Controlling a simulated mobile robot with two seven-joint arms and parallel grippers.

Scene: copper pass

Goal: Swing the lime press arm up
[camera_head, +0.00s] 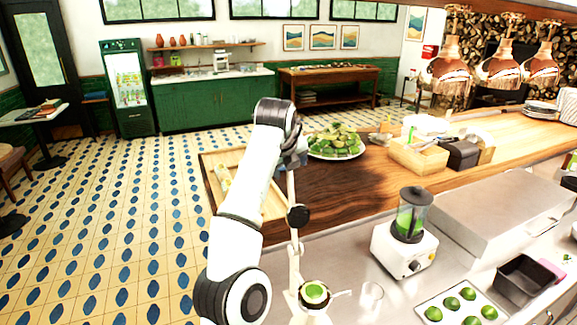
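The lime press (296,262) is a cream stand on the steel counter, left of the clear glass. A green lime half (315,291) shows in its round cup. A thin cream bar rises near-upright from a dark round knob (298,215) on the press; it looks like the press arm. My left gripper (292,160) is at the upper end of this bar, partly hidden by my own arm. I cannot see whether its fingers are open, or closed on the bar. My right gripper is not in view.
A clear glass (370,297) stands just right of the press. Further right are a blender (408,235), a tray of limes (428,301) and a dark metal pan (524,279). A wooden tray (272,204) and a plate of green pieces (336,154) are on the wooden counter behind.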

